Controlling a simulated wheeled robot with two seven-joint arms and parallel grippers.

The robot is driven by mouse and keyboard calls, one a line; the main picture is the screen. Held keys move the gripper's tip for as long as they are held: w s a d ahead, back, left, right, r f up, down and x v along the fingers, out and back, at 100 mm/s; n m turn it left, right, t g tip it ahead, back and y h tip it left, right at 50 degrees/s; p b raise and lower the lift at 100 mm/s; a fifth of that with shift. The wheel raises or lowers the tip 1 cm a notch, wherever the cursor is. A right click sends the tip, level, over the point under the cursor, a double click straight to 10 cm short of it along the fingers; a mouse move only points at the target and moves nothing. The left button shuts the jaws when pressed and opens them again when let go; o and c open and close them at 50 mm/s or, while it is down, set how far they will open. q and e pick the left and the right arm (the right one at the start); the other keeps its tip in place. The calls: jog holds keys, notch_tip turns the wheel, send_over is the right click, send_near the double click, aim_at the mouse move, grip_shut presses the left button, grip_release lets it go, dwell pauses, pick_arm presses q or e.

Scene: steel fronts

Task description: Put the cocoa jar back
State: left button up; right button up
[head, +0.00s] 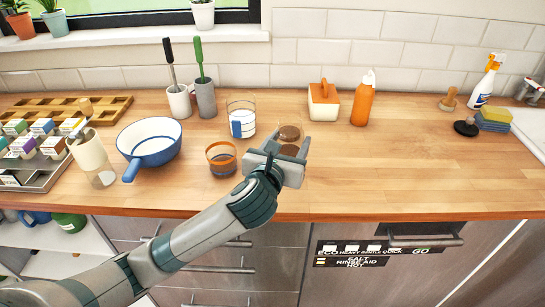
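A clear jar with brown contents, seemingly the cocoa jar (290,132), stands on the wooden counter right of the middle glasses. Its brown top shows, and some brown shows lower down between my fingers. My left gripper (288,146) reaches in from the lower left, its two fingers apart with the jar between or just beyond them. Whether the fingers touch the jar cannot be told. The gripper hides the jar's lower part. My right gripper is not in view.
An orange-rimmed glass (221,157), a glass with blue (242,122) and a blue-white pan (149,140) stand to the left. A wooden rack (112,104) is at far left. An orange bottle (363,100) stands behind right. The right counter (400,165) is mostly clear.

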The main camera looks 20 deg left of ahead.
pick_arm(q)
jog(key=a, duration=0.1)
jog(key=a+f, duration=0.2)
jog(key=a, duration=0.1)
jog(key=shift+w+f, duration=0.2)
jog(key=shift+w, duration=0.05)
jog(key=shift+a+f, duration=0.1)
jog(key=shift+a, duration=0.1)
jog(key=shift+f, duration=1.95)
jog(key=shift+f, duration=0.15)
jog(key=o, duration=1.2)
